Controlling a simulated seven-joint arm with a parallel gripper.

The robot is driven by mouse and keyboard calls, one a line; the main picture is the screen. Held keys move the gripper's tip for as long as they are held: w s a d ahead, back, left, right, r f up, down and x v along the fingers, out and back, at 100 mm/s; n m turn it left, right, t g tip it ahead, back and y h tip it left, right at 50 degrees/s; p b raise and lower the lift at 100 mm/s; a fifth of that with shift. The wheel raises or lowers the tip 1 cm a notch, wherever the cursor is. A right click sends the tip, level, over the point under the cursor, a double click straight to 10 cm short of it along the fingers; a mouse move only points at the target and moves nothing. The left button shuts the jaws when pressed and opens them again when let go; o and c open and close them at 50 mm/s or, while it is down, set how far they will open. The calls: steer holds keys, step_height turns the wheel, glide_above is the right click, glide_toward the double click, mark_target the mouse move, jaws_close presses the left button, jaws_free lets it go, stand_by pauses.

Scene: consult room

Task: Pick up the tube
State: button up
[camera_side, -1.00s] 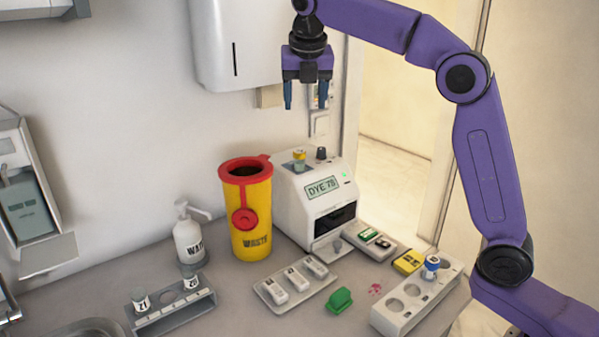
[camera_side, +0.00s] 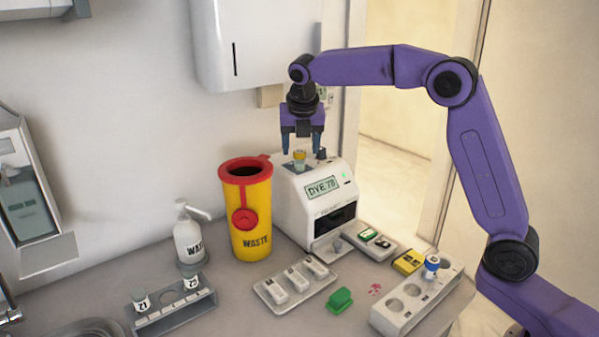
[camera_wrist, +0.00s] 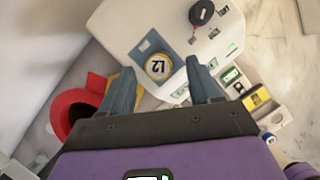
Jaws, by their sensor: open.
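A yellow-capped tube (camera_side: 299,158) stands upright in the top of the white analyser (camera_side: 312,195), whose screen reads "DYE:78". In the wrist view its round cap (camera_wrist: 158,67) shows a dark marking and lies between my fingertips. My gripper (camera_side: 302,148) is open and empty, pointing down just above this tube, with one finger to each side. A blue-capped tube (camera_side: 431,264) stands in the white rack (camera_side: 408,303) at right. White-capped tubes (camera_side: 141,299) stand in the grey rack (camera_side: 178,311) at front left.
A yellow waste bin (camera_side: 252,215) with a red rim stands left of the analyser. A pump bottle (camera_side: 188,238) is farther left. A tray of white pieces (camera_side: 270,303), a green block (camera_side: 340,299) and a yellow box (camera_side: 408,262) lie in front. A wall dispenser (camera_side: 265,45) hangs behind.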

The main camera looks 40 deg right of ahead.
mark_target(299, 151)
steer(key=x, duration=0.3)
steer(key=shift+w+f, duration=0.1)
jaws_close()
